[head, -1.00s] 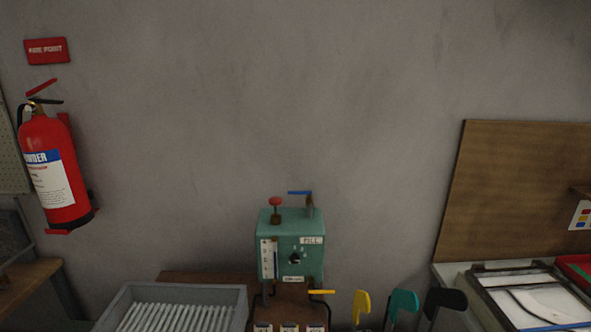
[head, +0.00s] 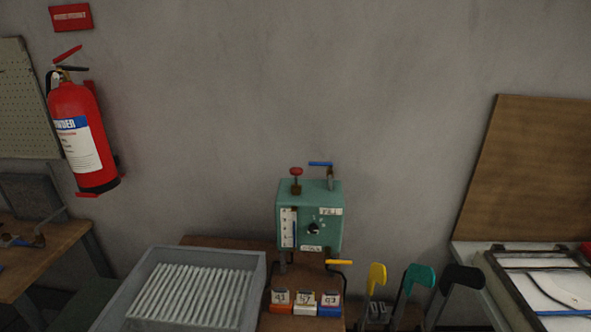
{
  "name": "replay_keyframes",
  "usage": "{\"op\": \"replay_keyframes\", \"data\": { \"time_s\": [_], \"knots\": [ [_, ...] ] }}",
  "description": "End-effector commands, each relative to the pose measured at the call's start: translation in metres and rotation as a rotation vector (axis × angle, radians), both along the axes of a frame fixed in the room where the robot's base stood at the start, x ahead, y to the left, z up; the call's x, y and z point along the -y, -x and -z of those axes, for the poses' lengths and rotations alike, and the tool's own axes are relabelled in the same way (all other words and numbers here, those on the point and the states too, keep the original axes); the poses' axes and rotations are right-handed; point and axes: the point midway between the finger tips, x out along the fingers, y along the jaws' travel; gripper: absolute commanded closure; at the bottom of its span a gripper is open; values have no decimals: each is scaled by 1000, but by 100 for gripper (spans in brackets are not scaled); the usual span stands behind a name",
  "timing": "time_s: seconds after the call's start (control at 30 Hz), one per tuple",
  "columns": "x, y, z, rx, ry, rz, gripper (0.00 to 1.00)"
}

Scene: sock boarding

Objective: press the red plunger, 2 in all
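The red plunger (head: 296,172) stands upright on top of a green box (head: 327,226) at the back of a wooden bench, against the wall. Its red knob is raised on a short stem above the box. The box has a blue-handled valve (head: 320,164) on top, a gauge strip (head: 288,228) and a dark dial (head: 313,228) on its front. My gripper is not in the head view.
A grey tray (head: 257,292) of white rods is left of the box. Numbered blocks (head: 304,309) sit in front, beneath a yellow lever (head: 339,262). Yellow, teal and black boards (head: 417,276) stand at right. A fire extinguisher (head: 77,135) hangs at left.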

Motion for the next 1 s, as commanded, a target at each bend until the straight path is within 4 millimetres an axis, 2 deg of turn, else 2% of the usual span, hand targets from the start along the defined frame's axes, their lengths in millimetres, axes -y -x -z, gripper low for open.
{"op": "replay_keyframes", "data": {
  "time_s": [0.03,0.13,1.0],
  "knots": [
    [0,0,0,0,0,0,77],
    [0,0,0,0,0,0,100],
    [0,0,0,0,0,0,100]
  ]
}}
